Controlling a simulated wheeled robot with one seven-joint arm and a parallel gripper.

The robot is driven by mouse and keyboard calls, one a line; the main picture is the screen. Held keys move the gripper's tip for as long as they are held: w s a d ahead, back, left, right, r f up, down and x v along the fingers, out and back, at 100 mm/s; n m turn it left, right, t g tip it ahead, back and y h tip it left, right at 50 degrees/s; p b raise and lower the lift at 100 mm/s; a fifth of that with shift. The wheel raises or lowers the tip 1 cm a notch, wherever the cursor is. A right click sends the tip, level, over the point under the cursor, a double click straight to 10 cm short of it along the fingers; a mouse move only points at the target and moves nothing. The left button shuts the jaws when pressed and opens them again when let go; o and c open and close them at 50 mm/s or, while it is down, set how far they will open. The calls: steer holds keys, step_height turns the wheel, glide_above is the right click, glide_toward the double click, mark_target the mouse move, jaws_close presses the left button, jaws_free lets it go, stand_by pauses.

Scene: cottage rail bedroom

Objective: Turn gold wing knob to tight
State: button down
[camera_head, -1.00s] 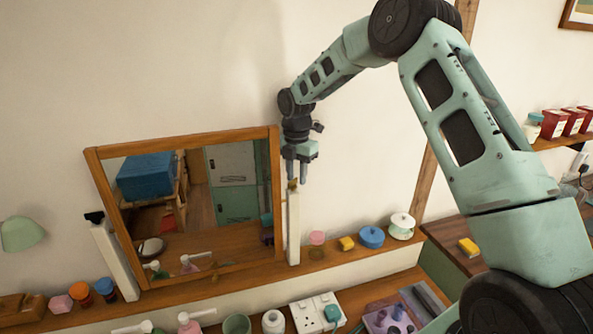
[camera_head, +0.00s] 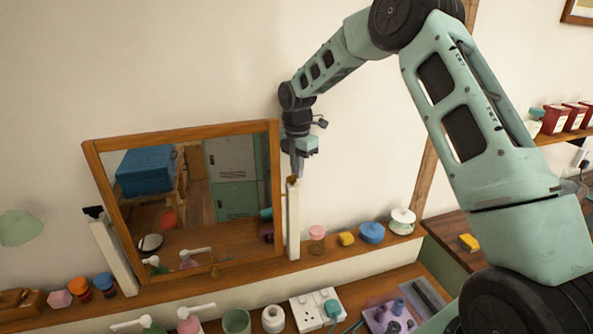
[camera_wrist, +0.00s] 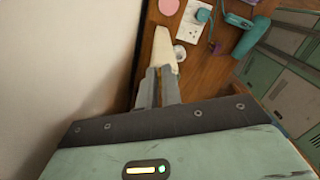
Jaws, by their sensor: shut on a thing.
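The gold wing knob (camera_head: 291,180) sits at the top of the white post on the right side of the wood-framed mirror (camera_head: 279,190). Only a small gold-brown part of it shows; my fingers cover the rest. My gripper (camera_head: 297,174) points down from above, shut on the knob. In the wrist view my gripper (camera_wrist: 158,84) has its two grey fingers close together, with the white post (camera_wrist: 163,50) beyond them. How far the knob is turned cannot be told.
The wooden shelf (camera_head: 190,290) below carries a pink-lidded jar (camera_head: 317,239), a yellow block (camera_head: 346,239), a blue round box (camera_head: 371,233) and a white lidded pot (camera_head: 402,221). A second white post (camera_head: 115,258) stands left of the mirror. The wall is close behind my gripper.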

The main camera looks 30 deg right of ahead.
steer(key=m+b, duration=0.1)
steer(key=m, duration=0.1)
steer(key=s+m+b, duration=0.1)
steer(key=m, duration=0.2)
steer(key=shift+m, duration=0.3)
steer(key=shift+r, duration=0.1)
stand_by(0.3)
steer(key=c, duration=1.6)
jaws_free()
step_height(320, 180, up, 17)
steer(key=b, duration=0.5)
steer(key=shift+r, duration=0.15)
